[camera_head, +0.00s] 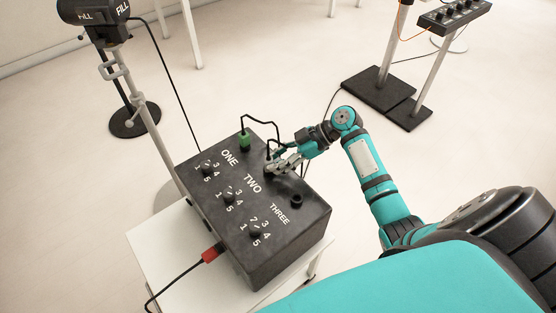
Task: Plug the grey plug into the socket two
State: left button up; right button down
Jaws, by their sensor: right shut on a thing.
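A black control box (300,235) has sockets marked ONE, TWO and THREE, each beside a numbered dial. My right gripper (272,168) is at the top face of the box, just right of the word TWO, where socket two is. It is shut on the grey plug, which is small and mostly hidden by the fingers. I cannot tell how deep the plug sits in the socket. A green plug (244,140) stands in socket one, and a black cable arches from it towards my right gripper. Socket three (296,201) is empty. My left gripper is not in view.
The box stands on a white table (160,248). Another stand with a small panel (455,17) is at upper right.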

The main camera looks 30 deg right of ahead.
jog(key=shift+s+f, duration=0.1)
jog(key=shift+f, duration=0.15)
jog(key=c, duration=1.4)
grip_release()
jog(key=o, duration=0.5)
jog(key=shift+d+r, duration=0.15)
jog(key=shift+r, duration=0.05)
jog(key=v, duration=1.1)
jog(key=shift+d+r, duration=0.2)
jog(key=shift+s, duration=0.1)
